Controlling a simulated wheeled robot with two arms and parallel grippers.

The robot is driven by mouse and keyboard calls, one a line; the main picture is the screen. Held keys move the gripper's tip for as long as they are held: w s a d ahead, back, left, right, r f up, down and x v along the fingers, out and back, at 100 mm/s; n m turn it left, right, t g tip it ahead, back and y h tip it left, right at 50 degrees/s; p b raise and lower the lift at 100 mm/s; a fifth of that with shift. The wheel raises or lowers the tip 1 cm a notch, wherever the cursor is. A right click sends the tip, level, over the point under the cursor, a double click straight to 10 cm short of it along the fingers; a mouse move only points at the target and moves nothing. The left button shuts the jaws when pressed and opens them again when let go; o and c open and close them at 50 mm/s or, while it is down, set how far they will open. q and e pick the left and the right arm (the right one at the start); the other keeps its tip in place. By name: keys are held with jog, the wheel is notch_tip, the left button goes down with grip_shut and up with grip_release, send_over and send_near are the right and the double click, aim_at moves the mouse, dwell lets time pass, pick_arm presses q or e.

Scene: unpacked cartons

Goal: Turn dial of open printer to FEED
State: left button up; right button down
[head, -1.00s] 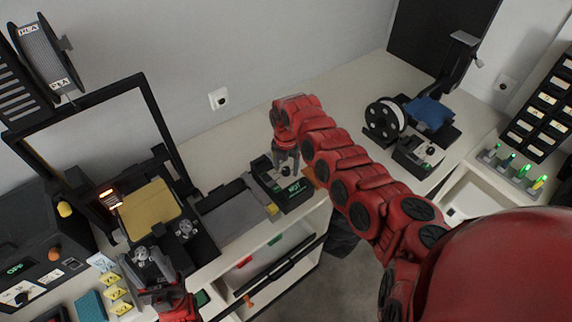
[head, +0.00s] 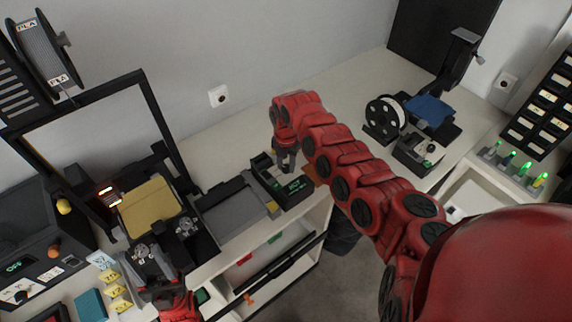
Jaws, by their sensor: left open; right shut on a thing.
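A black control box (head: 291,197) with a green lit display stands beside a flat grey plate on the middle of the bench. The display's text is too small to read surely. My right gripper (head: 285,167) points down over this box, its fingers shut at the place of the dial. The dial is hidden by the fingers. My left gripper (head: 150,260) is open at the lower left, in front of the printer with the yellow bed (head: 150,207), apart from the control box.
A black printer with a blue bed (head: 430,110), a white spool (head: 385,118) and its own control box (head: 420,150) stands at the back right. A dark enclosed machine (head: 32,240) is at the left. Bench behind my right gripper is clear.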

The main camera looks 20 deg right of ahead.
jog(key=shift+d+f+m+b, duration=0.1)
jog(key=shift+f+m+b, duration=0.05)
jog(key=shift+m+b, duration=0.8)
jog(key=shift+m, duration=0.35)
jog(key=m+b, duration=0.1)
jog(key=m, duration=0.3)
jog(key=shift+m, duration=0.3)
jog(key=m+b, duration=0.1)
jog(key=m, duration=0.4)
jog(key=shift+b, duration=0.35)
jog(key=m, duration=0.5)
jog(key=c, duration=0.5)
grip_release()
jog(key=shift+c, duration=0.2)
